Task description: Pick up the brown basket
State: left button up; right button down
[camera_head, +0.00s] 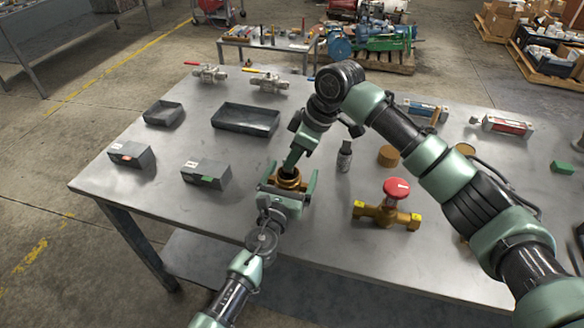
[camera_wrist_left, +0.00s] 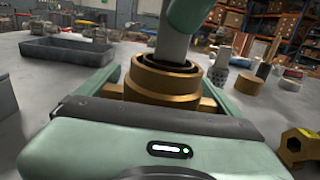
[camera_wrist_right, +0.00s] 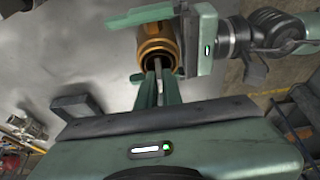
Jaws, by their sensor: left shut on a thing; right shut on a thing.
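I see no brown basket in any view. A brass valve body (camera_head: 289,178) with a round open top is above the table's middle; it shows large in the left wrist view (camera_wrist_left: 150,82). My left gripper (camera_head: 287,186) is shut on it, one finger on each side. My right gripper (camera_head: 293,160) is directly above, pointing down, shut on a thin grey part (camera_wrist_right: 158,70). In the left wrist view this grey part (camera_wrist_left: 174,47) reaches down to the opening. How deep it sits is hidden.
Grey trays (camera_head: 245,119) and grey blocks (camera_head: 206,173) lie left. Valves (camera_head: 265,83) lie at the back. The table's left front is clear.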

notch_tip(320, 180, up, 15)
jog(key=shift+r, duration=0.15)
pick_arm(q)
jog(key=o, duration=1.7)
